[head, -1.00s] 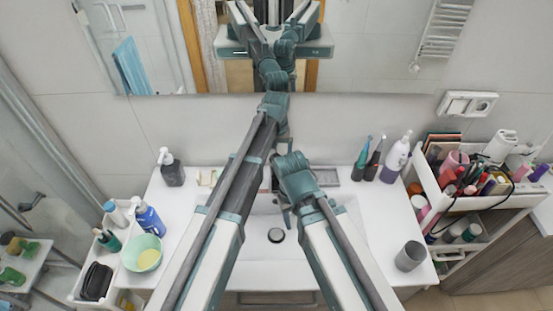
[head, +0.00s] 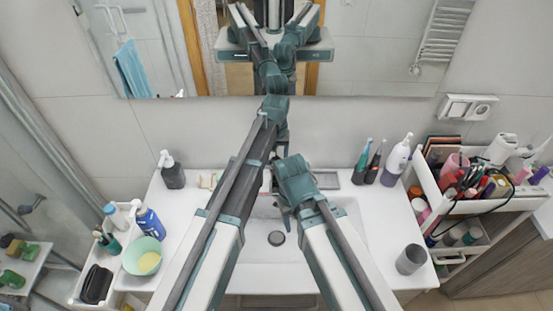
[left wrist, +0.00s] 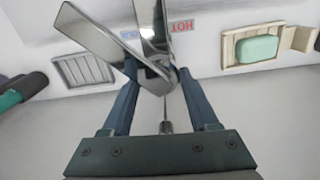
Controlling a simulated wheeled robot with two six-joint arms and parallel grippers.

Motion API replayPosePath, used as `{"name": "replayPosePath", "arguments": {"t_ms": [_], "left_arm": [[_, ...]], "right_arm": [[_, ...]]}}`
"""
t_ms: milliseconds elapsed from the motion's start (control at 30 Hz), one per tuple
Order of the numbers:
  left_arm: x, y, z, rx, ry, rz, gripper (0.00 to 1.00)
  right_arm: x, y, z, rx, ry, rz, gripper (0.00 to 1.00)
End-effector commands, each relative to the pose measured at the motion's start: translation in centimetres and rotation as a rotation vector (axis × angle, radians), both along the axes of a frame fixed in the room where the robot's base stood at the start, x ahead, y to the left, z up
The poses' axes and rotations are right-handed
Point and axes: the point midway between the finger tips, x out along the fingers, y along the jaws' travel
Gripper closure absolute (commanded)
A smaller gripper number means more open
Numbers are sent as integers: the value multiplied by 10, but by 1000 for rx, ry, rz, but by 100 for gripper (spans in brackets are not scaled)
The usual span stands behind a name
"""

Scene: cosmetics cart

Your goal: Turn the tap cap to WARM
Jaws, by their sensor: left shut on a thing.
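The tap shows in the left wrist view as a shiny chrome body with a flat lever cap (left wrist: 103,44) slanting to the upper left. My left gripper (left wrist: 157,76) is shut on the tap cap, with a blue finger on each side of the chrome. A red HOT label (left wrist: 181,26) lies just right of the tap, upside down in this view. A blue label (left wrist: 130,35) lies left of it, partly covered by the chrome. In the head view my arms hide most of the tap.
The white basin (head: 340,245) has a dark drain (head: 276,238). A soap dish (left wrist: 257,49) and a grey grate (left wrist: 84,71) flank the tap. A dark pump bottle (head: 172,174), a green bowl (head: 142,250), a grey cup (head: 410,260) and a full organizer (head: 440,190) stand farther out.

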Motion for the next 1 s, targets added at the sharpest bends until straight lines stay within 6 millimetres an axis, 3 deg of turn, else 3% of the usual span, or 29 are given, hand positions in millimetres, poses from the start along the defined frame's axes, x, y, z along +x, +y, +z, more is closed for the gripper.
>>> {"name": "replayPosePath", "arguments": {"t_ms": [267, 1000], "left_arm": [[-1, -1, 0, -2, 1, -118, 100], [-1, -1, 0, -4, 2, -644, 100]], "right_arm": [[0, 0, 0, 0, 0, 0, 50], [0, 0, 0, 0, 0, 0, 50]]}}
